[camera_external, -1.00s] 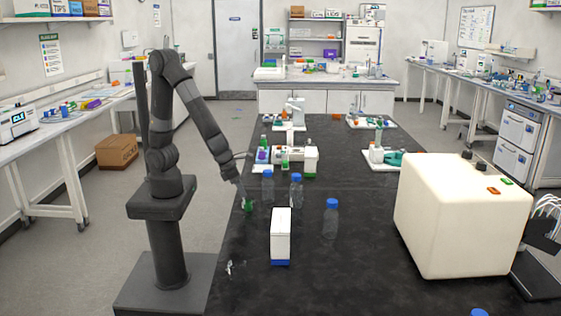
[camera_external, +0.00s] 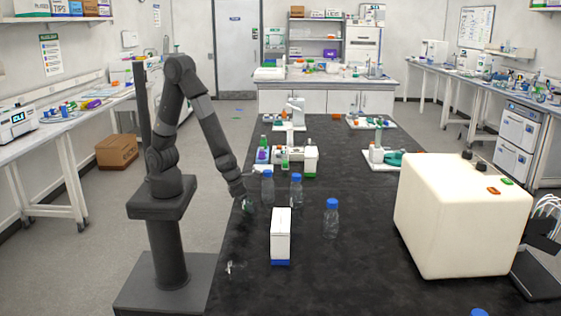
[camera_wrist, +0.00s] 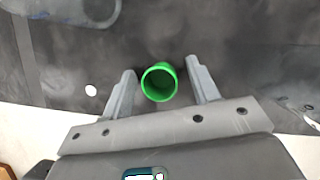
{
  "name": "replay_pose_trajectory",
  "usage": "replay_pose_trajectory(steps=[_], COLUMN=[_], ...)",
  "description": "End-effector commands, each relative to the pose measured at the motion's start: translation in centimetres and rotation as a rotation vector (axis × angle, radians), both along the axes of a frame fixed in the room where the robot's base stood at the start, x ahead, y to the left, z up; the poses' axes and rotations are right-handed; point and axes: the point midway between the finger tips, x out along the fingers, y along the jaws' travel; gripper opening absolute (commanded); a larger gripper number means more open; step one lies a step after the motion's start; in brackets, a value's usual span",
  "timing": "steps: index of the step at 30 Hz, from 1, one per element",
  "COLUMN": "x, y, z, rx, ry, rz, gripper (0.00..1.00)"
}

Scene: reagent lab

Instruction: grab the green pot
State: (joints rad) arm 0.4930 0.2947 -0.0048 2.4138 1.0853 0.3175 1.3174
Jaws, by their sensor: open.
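The green pot (camera_wrist: 160,82) stands upright on the black table, its round open top facing the wrist camera. My gripper (camera_wrist: 162,80) is open, with one grey finger to the left of the pot and one to the right. The pot lies between the fingers near their tips, with a visible gap on each side. In the external view my gripper (camera_external: 247,204) is low over the left edge of the table, and the pot is mostly hidden by it.
Blue-capped clear bottles (camera_external: 267,187) stand just right of my gripper. A white box (camera_external: 281,237) stands nearer the camera. A large cream machine (camera_external: 460,215) takes the table's right side.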

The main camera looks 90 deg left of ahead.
Motion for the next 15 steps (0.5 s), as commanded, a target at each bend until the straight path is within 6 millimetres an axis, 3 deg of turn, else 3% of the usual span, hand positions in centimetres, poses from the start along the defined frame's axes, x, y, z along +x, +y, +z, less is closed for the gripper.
replay_pose_trajectory(steps=[4,15], x=[0.0,-0.01], y=[-0.01,-0.02], z=[0.02,0.04], rx=[0.0,0.0], ry=[0.0,0.0], rz=[0.0,0.0], gripper=[0.55,0.25])
